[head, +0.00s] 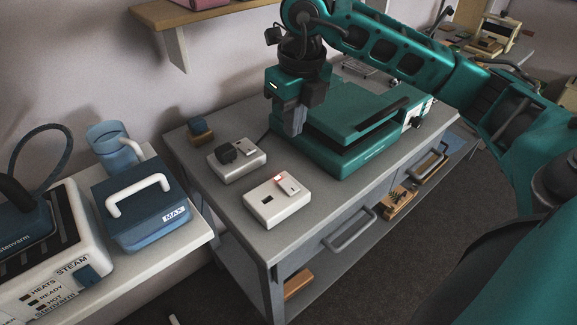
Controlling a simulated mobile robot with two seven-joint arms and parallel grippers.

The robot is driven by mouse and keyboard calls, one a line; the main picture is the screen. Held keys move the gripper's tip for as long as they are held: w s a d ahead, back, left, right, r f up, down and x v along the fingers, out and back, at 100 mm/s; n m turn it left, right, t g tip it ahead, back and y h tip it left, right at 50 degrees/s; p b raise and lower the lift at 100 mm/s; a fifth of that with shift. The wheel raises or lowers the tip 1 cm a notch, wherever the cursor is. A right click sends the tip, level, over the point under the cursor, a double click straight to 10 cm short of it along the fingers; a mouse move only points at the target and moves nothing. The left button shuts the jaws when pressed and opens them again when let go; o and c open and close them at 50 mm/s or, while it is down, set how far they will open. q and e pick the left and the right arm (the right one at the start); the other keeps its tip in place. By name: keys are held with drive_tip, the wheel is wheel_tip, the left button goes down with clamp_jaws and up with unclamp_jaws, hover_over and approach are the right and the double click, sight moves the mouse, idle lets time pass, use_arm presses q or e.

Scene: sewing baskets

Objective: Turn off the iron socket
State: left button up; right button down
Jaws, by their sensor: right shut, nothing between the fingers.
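Two white socket boxes stand on the grey table (185,149). The nearer socket box (285,213) has a rocker switch (288,184) with a lit red part and a dark empty slot. The farther socket box (228,171) has a black plug (227,155) in it and a small pale switch (247,147). I cannot tell which one is the iron's socket. My right gripper (296,131) points down, shut and empty, above and behind the nearer box, touching neither box. My left gripper is out of view.
A teal press (345,158) stands just right of the boxes. A small blue and wooden block (201,130) sits at the back left corner. On the left, a white counter holds a steam station (88,235), a blue tank (165,220) and a jug (117,152). A shelf (175,15) hangs above.

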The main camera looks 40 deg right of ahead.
approach(286, 181)
drive_tip(key=f, duration=0.6)
drive_tip(key=shift+w+b, duration=0.3)
drive_tip(key=shift+w+f, duration=0.1)
drive_tip(key=shift+f, duration=0.25)
